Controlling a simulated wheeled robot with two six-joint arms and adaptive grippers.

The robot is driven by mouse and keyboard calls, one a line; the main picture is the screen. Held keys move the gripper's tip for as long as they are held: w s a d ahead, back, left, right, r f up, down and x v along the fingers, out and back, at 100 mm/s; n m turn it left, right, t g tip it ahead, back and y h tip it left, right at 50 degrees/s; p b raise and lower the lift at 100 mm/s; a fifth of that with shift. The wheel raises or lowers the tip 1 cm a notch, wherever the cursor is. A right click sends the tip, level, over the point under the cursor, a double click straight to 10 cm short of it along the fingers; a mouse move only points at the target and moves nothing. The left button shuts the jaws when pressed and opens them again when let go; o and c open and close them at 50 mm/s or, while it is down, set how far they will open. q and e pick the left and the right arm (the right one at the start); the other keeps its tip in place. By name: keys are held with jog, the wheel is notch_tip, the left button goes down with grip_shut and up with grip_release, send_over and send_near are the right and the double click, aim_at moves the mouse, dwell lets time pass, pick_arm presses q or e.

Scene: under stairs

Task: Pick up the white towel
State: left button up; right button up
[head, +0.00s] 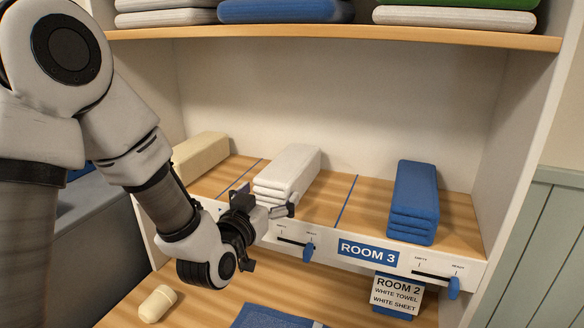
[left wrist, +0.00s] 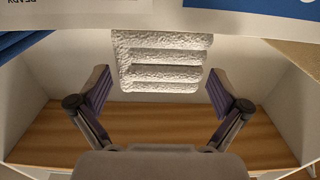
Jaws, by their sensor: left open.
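The white towel (head: 291,168), folded in several layers, lies in the middle compartment of the shelf in the head view. My left gripper (head: 266,204) is at the shelf's front edge, in front of the towel's near end and hiding part of it. In the left wrist view, which is upside down, the towel's layered end (left wrist: 160,62) lies ahead, between the directions of the two spread fingers. The left gripper (left wrist: 160,90) is open, with nothing held. I cannot tell whether a finger touches the towel. My right gripper is not in view.
A blue towel (head: 414,198) lies in the right compartment and a beige one (head: 201,154) in the left. The front board carries a ROOM 3 label (head: 368,252) and blue-knobbed sliders. Below are a ROOM 2 card (head: 397,291), a cream object (head: 158,304) and a blue cloth (head: 274,317).

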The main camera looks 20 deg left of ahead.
aim_at(290, 175)
pick_arm(q)
jog(key=shift+w+r+p, duration=0.25)
jog(key=shift+w+p, duration=0.25)
jog(key=shift+w, duration=0.05)
jog(key=shift+w+r+p, duration=0.25)
jog(key=shift+w+p, duration=0.25)
jog(key=shift+w+a+f, duration=0.1)
jog(key=shift+w+f, duration=0.05)
jog(key=shift+w, duration=0.4)
jog(key=shift+w+a+f, duration=0.1)
jog(key=shift+w, duration=0.45)
jog(key=shift+w+f, duration=0.25)
jog(key=shift+s+r, duration=0.15)
jog(key=shift+s, duration=0.1)
jog(key=c, duration=1.1)
jog(key=shift+w, duration=0.1)
